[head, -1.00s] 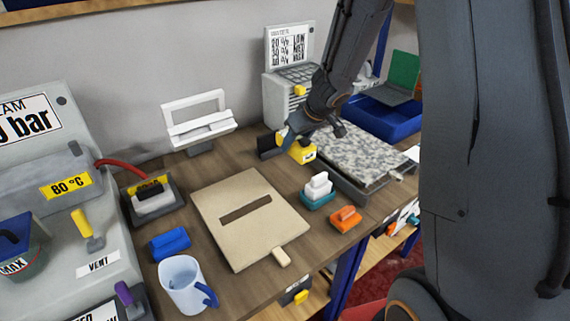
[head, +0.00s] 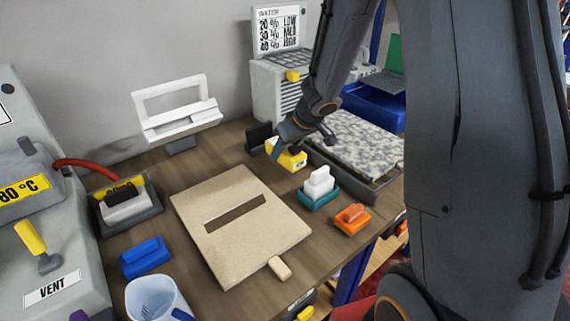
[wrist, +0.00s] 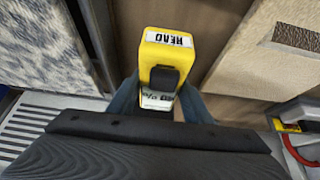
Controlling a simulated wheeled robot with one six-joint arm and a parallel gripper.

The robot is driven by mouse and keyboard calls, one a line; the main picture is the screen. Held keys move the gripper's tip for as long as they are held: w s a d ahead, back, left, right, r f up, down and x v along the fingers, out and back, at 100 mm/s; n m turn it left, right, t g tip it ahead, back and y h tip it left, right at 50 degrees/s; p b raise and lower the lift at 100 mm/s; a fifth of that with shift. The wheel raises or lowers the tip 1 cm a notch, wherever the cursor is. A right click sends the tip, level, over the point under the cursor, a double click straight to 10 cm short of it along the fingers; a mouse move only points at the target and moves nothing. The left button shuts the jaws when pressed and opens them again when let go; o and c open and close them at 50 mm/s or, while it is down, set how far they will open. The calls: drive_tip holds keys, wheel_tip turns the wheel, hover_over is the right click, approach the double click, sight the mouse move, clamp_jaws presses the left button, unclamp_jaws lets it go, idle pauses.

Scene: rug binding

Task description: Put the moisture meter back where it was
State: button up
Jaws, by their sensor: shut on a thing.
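The moisture meter (head: 288,156) is a small yellow block with a white label. In the wrist view the meter (wrist: 168,52) shows a "READ" label and a black part. My gripper (head: 284,146) is shut on it, with blue-grey fingers on both sides of it in the wrist view (wrist: 160,100). The meter is over the back part of the wooden bench, between the beige board (head: 225,240) and the speckled slab (head: 355,142). I cannot tell whether its underside touches the bench. A dark upright block (head: 258,138) stands just behind it, to the left.
A blue block (head: 145,256), a mug (head: 158,300) and a black tray (head: 130,213) are at left. A white frame (head: 178,110) stands behind.

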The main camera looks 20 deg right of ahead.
drive_tip(key=shift+f+b, duration=1.45)
drive_tip(key=shift+f, duration=0.45)
drive_tip(key=shift+f, duration=0.15)
drive_tip(key=o, duration=1.3)
